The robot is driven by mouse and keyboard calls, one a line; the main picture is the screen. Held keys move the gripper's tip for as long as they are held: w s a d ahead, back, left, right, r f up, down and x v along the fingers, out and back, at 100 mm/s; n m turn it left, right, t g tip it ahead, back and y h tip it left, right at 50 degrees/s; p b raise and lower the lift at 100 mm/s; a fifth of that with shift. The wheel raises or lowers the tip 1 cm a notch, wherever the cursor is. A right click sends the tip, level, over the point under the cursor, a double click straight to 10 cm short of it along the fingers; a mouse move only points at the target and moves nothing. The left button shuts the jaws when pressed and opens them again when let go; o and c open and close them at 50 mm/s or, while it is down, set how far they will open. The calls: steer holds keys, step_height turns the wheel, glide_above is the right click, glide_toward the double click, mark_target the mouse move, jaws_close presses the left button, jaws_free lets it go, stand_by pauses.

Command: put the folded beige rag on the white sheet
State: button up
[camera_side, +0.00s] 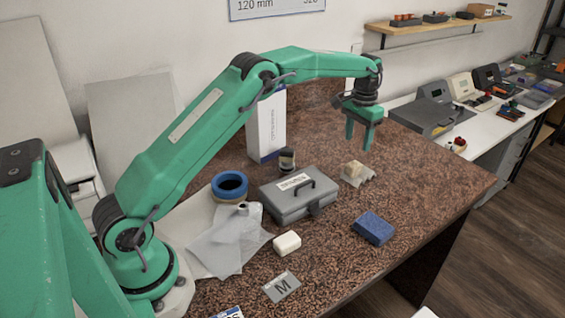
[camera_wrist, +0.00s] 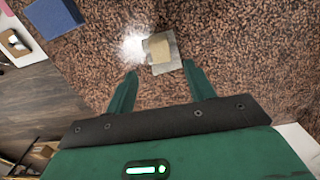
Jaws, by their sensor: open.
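The folded beige rag (camera_side: 354,168) lies on the brown speckled worktop, right of the grey case, with a small translucent piece at or under it. In the wrist view the rag (camera_wrist: 159,46) is a small tan block on a greyish square, just beyond the fingertips. My gripper (camera_side: 358,145) points down above the rag, open and empty, and apart from it. In the wrist view its two fingers (camera_wrist: 160,72) are spread, with bare worktop between them. The white sheet (camera_side: 195,262) lies at the left near my base, partly covered by a translucent sheet and other things.
A grey case (camera_side: 297,194) stands between the rag and the sheet. Near it are a blue ring (camera_side: 229,185), a dark jar (camera_side: 287,160), a tall white box (camera_side: 266,128) and a white block (camera_side: 287,242). A blue block (camera_side: 373,228) lies near the front edge.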

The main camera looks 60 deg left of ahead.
step_height(320, 180, up, 2)
steer(key=shift+r, duration=0.2)
stand_by(0.6)
steer(key=s+d+r+t, duration=0.1)
steer(key=s+d+r, duration=0.1)
steer(key=s+r, duration=0.65)
steer(key=s+d+r+t, duration=0.2)
steer(key=s+r, duration=0.5)
steer(key=s, duration=0.3)
steer(key=s+f+t, duration=0.1)
steer(key=s+f, duration=0.2)
steer(key=s, duration=0.7)
steer(key=s+d+f+t, duration=0.1)
steer(key=s+f, duration=0.2)
steer(key=s, duration=0.8)
steer(key=shift+d+t, duration=0.15)
steer(key=shift+t, duration=0.15)
